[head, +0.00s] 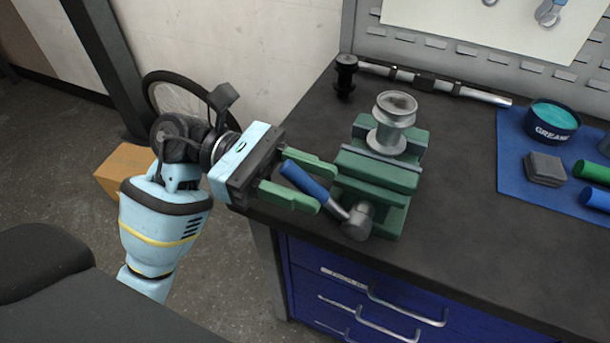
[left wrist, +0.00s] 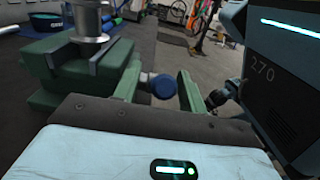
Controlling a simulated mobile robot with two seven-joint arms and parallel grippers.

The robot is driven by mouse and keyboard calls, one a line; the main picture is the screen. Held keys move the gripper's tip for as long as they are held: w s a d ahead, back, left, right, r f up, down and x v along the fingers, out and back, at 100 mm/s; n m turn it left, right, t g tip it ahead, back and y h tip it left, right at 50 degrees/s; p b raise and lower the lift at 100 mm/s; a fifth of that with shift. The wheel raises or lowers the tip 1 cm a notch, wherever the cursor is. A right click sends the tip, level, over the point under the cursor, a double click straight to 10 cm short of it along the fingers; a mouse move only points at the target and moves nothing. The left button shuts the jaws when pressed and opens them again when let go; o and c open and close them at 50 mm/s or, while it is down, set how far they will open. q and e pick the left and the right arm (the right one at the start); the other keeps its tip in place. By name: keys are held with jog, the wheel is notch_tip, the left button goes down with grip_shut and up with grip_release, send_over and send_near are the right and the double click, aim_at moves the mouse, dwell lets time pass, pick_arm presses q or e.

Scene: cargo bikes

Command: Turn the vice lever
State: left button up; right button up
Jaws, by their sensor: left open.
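The green vice (head: 377,172) stands on the dark workbench near its front left corner, with a grey metal spool-like part (head: 392,122) on it. Its lever (head: 308,184) has a blue handle that slants up and left from a grey hub (head: 358,221). My left gripper (head: 326,187) is open, its green fingers on either side of the blue handle; I cannot tell whether they touch it. In the left wrist view the handle's blue end (left wrist: 163,86) shows between the two fingers, and the vice (left wrist: 75,62) is at the left. My right gripper is not in view.
A blue mat (head: 520,160) on the right holds a grease tin (head: 553,121), a grey block (head: 545,168) and green and blue cylinders. A metal bar (head: 435,83) lies along the back. Blue drawers (head: 380,300) are below. A cardboard box (head: 125,170) stands on the floor.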

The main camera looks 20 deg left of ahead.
pick_arm(q)
grip_shut()
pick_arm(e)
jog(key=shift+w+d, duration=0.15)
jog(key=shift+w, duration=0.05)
